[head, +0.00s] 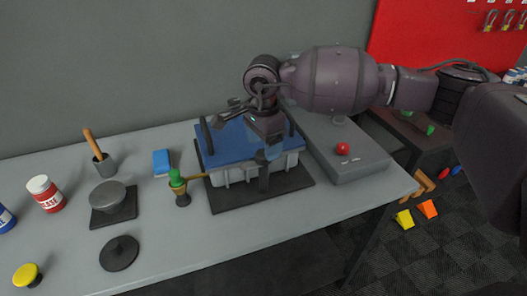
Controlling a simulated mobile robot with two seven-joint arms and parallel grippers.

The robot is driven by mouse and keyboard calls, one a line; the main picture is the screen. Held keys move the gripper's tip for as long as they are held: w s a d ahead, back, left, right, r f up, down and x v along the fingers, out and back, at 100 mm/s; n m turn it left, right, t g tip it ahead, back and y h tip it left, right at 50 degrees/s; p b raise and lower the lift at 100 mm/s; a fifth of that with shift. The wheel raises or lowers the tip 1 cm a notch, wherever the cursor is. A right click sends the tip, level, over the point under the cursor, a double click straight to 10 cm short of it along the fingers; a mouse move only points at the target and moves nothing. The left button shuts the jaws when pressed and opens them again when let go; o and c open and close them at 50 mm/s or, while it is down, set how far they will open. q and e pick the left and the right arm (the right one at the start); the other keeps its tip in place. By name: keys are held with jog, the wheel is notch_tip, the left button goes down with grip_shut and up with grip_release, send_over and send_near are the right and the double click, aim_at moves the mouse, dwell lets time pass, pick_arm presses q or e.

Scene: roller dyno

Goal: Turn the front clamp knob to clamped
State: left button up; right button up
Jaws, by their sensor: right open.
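A blue-topped grey unit (228,141) sits on a black base plate (232,203) on the grey bench. My right gripper (268,153) comes in from the upper right and points down over the front of the unit, right above this piece. It is open; whether the fingers touch the piece is unclear. My left gripper is not in view.
A second dark upright piece (207,136) stands at the unit's left side. A green-topped valve-like part (177,180) joins it by a brass pipe. A grey box with a red button (343,148) stands right.

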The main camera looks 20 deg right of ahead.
aim_at(256, 160)
notch_tip(256, 160, down, 2)
jog(key=shift+f, duration=0.5)
jog(key=c, duration=0.9)
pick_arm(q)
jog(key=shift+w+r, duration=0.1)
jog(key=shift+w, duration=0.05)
